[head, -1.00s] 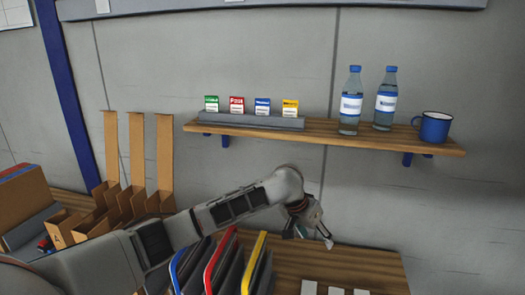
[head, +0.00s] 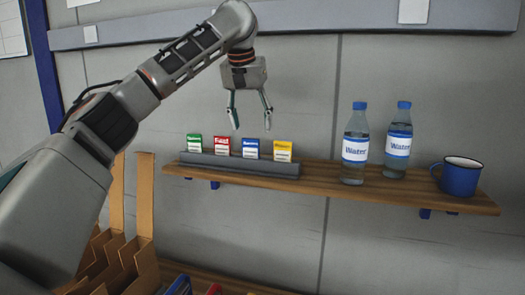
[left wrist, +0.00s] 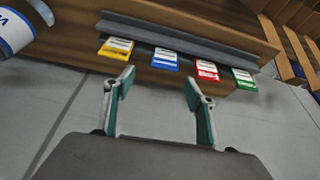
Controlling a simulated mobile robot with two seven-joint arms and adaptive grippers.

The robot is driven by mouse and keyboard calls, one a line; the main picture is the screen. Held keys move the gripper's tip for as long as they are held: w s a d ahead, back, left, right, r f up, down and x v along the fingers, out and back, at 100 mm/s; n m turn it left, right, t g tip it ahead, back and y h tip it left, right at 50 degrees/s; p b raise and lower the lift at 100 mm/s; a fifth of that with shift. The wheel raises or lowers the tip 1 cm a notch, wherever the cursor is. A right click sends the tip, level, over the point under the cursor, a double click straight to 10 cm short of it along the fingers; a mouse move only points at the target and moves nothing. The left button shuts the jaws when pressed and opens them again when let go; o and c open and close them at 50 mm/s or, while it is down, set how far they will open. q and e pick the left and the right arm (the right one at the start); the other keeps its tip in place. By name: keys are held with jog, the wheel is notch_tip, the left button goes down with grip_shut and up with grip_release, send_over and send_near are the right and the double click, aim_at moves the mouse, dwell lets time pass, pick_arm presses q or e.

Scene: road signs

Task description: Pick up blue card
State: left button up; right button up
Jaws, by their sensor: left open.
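The blue card (head: 251,148) stands upright in a grey holder (head: 235,164) on the wall shelf, between the red card (head: 222,146) and the yellow card (head: 283,151). The green card (head: 194,146) is at the left end. My left gripper (head: 250,122) points down, open and empty, just above the cards near the blue one. In the left wrist view the blue card (left wrist: 165,60) shows beyond and between the open fingertips (left wrist: 158,82), apart from them. My right gripper is in neither view.
Two water bottles (head: 355,150) and a blue mug (head: 461,178) stand on the wooden shelf (head: 330,186) to the right of the holder. Brown cardboard organizers (head: 120,260) are below left.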

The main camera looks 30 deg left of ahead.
aim_at(250, 140)
pick_arm(q)
jog(key=shift+a+f, duration=0.15)
jog(key=shift+f, duration=0.45)
jog(key=shift+a+f, duration=0.15)
jog(key=shift+f, duration=0.4)
jog(key=x, duration=0.4)
jog(key=shift+s+a+f, duration=0.1)
jog(key=shift+s+f, duration=0.05)
jog(key=shift+f, duration=0.2)
jog(key=shift+c, duration=1.2)
jog(key=c, duration=0.7)
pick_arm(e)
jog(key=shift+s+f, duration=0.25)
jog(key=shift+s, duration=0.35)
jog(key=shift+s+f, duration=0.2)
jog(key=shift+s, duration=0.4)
